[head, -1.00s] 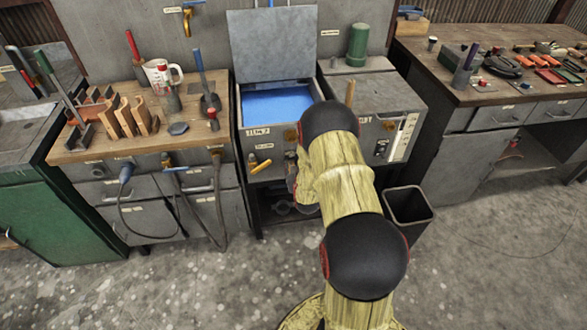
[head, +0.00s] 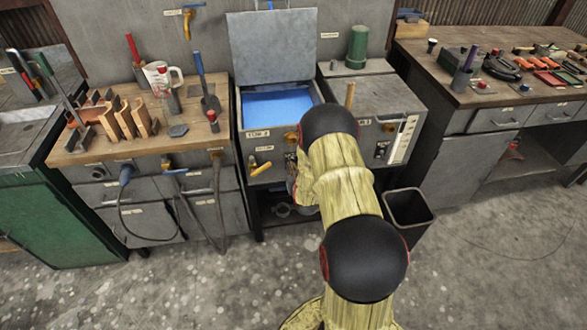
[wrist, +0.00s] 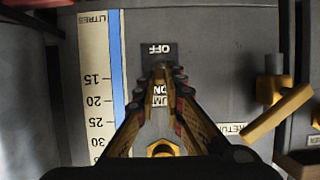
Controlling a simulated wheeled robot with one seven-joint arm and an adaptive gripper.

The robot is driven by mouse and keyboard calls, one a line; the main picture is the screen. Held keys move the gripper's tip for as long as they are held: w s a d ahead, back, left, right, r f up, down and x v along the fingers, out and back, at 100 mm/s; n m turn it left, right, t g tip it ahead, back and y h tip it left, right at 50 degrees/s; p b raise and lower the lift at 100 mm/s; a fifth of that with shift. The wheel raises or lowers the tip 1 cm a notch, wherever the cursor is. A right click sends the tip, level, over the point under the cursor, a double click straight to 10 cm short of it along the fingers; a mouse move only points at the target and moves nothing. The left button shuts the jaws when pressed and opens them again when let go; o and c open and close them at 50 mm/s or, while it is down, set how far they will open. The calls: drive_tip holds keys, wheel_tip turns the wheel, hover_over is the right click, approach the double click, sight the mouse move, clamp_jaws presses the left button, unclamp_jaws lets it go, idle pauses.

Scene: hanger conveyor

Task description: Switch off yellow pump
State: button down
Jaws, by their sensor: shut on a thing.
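In the wrist view my gripper (wrist: 164,78) reaches in from the bottom, its yellow fingers drawn together over a dark switch plate (wrist: 148,51) on a grey panel. The plate bears an upside-down OFF label (wrist: 154,49) just beyond the fingertips. A partly covered pump ON label (wrist: 159,95) lies between the fingers. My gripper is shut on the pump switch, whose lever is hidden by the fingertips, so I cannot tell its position. In the head view my arm hides the fingertips and the switch, at the front of the open tank with blue liquid (head: 277,104).
A level gauge (wrist: 96,75) is left of my fingers in the wrist view. A yellow valve handle (wrist: 278,113) sticks out to the right; it also shows in the head view (head: 260,168). A dark bin (head: 410,212) stands right of my arm. The floor in front is clear.

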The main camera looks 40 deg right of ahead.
drive_tip(key=shift+f, duration=0.15)
drive_tip(key=shift+f+t+h, duration=0.7)
drive_tip(key=shift+t+h, duration=0.15)
drive_tip(key=shift+t, duration=0.55)
drive_tip(key=shift+f+t+h, duration=0.65)
drive_tip(key=shift+t+h, duration=0.15)
drive_tip(key=shift+t, duration=0.6)
drive_tip(key=shift+f+t+h, duration=0.7)
drive_tip(key=shift+t+h, duration=0.15)
drive_tip(key=shift+t, duration=0.55)
drive_tip(key=c, duration=1.9)
unclamp_jaws()
